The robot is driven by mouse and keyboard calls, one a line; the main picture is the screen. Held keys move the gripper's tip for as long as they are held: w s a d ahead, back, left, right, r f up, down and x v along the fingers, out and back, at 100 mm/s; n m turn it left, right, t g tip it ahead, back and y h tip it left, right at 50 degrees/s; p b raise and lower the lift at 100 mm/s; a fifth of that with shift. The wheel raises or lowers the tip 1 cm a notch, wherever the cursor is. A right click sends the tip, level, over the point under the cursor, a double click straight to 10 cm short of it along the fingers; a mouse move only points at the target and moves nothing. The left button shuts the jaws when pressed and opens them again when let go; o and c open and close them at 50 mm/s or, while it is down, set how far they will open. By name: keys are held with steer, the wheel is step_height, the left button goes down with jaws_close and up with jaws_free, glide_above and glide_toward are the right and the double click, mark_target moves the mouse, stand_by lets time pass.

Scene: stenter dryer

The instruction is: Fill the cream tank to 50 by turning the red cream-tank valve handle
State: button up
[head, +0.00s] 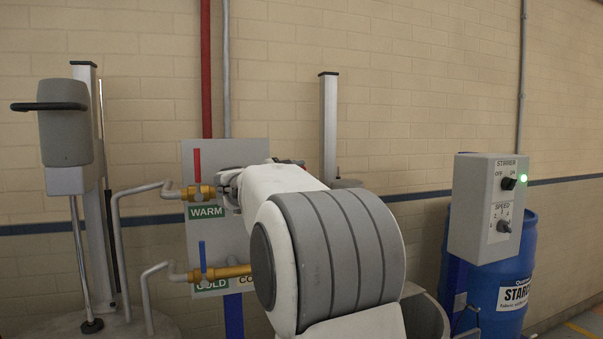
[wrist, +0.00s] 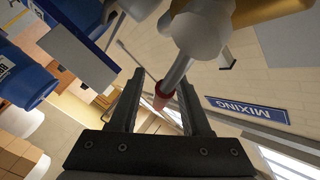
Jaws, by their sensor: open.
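In the wrist view, a short grey lever with a red tip (wrist: 161,97) hangs from a round pale hub beside brass parts. My gripper (wrist: 160,103) is open, and the red tip shows between its two fingers. I cannot tell whether either finger touches it. In the head view my arm hides most of the gripper and this lever. An upright red handle (head: 197,165) stands on a brass valve above the WARM label. A blue handle (head: 202,257) is on the COLD valve. I see no label naming the cream tank and no level reading.
Grey pipes and a mixer stand (head: 98,180) are at the left. The wrist view shows a MIXING sign (wrist: 247,109).

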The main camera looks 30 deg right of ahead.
jaws_close()
stand_by(1.4)
